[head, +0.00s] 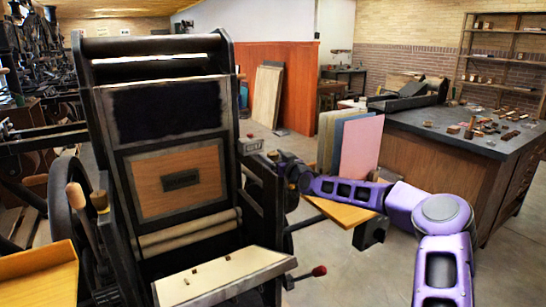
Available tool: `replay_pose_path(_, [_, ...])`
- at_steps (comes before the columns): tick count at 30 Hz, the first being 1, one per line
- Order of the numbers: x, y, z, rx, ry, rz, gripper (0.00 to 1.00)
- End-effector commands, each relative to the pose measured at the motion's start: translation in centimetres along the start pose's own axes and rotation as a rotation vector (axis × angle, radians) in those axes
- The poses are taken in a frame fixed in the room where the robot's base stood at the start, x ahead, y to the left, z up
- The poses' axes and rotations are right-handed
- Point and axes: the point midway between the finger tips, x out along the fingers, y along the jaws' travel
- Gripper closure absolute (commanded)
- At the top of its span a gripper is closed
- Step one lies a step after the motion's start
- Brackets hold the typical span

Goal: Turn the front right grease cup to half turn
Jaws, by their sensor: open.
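The hand press (170,150) stands at the left, with its dark ink plate upper and a wooden panel in a grey frame below. A small brass-coloured cup (99,201) sits on the press's left side, beside a wooden handle. My purple arm reaches in from the right, and my gripper (274,158) is at the right side frame of the press, small and dark against it. Its jaws are open. I cannot make out the front right grease cup; it may be hidden by or blend in with my gripper. Whether the gripper touches anything cannot be told.
A red-knobbed lever (318,271) sticks out at the press's lower right. A yellow-wood shelf (343,211) lies under my arm. Upright boards (361,146) lean by a dark-topped workbench (440,130) at right. A wooden tray (38,279) is at lower left. Some floor is clear between press and bench.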

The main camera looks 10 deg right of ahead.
Motion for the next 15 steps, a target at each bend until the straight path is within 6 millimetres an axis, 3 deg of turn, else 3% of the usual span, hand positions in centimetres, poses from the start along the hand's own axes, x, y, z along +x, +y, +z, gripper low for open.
replay_pose_path(2, [-0.02, 0.01, -0.01, 0.000, 0.000, 0.000, 0.31])
replay_pose_path(13, [-0.03, 0.02, -0.02, 0.000, 0.000, 0.000, 0.97])
replay_pose_path(15, [-0.03, 0.02, -0.02, 0.000, 0.000, 0.000, 1.00])
